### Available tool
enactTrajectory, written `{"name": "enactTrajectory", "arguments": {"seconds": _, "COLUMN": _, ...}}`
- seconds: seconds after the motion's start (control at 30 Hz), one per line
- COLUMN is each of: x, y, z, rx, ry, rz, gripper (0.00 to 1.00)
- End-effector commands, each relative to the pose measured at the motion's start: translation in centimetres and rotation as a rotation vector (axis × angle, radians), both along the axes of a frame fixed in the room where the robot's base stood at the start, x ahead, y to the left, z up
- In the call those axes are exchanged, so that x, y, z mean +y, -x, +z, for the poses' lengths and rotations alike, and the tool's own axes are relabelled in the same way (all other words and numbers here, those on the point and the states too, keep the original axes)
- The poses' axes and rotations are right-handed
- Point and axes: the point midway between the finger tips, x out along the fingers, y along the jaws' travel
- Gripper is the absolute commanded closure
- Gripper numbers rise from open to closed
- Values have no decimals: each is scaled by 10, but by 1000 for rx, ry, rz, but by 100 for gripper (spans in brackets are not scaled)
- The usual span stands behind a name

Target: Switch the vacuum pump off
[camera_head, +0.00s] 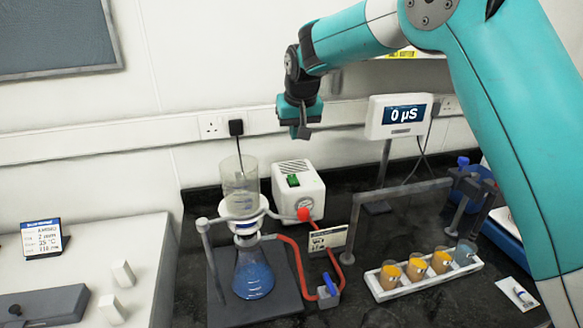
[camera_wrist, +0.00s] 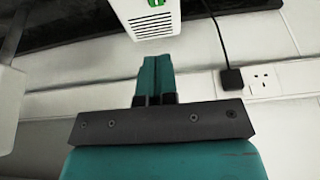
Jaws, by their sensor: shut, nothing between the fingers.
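The vacuum pump (camera_head: 298,192) is a white box on the dark bench, with a vented top and a green switch (camera_head: 293,180) on its face. In the wrist view the pump (camera_wrist: 152,25) is at the top, with part of the green switch (camera_wrist: 156,3) at the picture's edge. My gripper (camera_head: 301,132) is in the air above the pump, near the wall, and touches nothing. In the wrist view its fingers (camera_wrist: 154,62) are together and empty. Whether the switch is on or off cannot be told.
A filter funnel (camera_head: 240,187) on a flask (camera_head: 252,274) stands left of the pump, with a red hose (camera_head: 297,262) and blue-handled valve (camera_head: 329,287). A display reading 0 µS (camera_head: 399,115) stands right. A rack (camera_head: 428,277) holds several small vessels. A plug (camera_head: 236,128) sits in the wall trunking.

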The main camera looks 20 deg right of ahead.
Motion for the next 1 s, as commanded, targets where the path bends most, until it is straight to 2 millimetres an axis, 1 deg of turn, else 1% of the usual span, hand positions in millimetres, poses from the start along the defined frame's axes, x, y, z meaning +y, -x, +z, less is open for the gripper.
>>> {"name": "enactTrajectory", "arguments": {"seconds": 0.1, "x": -1, "y": -5, "z": -1, "rx": -4, "ry": 2, "rz": -11, "gripper": 100}}
{"name": "enactTrajectory", "arguments": {"seconds": 0.4, "x": -1, "y": -5, "z": -2, "rx": -3, "ry": 2, "rz": -9, "gripper": 100}}
{"name": "enactTrajectory", "arguments": {"seconds": 0.47, "x": -1, "y": -5, "z": -5, "rx": -2, "ry": 3, "rz": -10, "gripper": 100}}
{"name": "enactTrajectory", "arguments": {"seconds": 0.57, "x": -1, "y": -9, "z": -14, "rx": 0, "ry": 3, "rz": -9, "gripper": 100}}
{"name": "enactTrajectory", "arguments": {"seconds": 0.67, "x": -1, "y": -14, "z": -29, "rx": 2, "ry": 3, "rz": -9, "gripper": 100}}
{"name": "enactTrajectory", "arguments": {"seconds": 1.0, "x": -1, "y": -38, "z": -96, "rx": 1, "ry": 3, "rz": -9, "gripper": 100}}
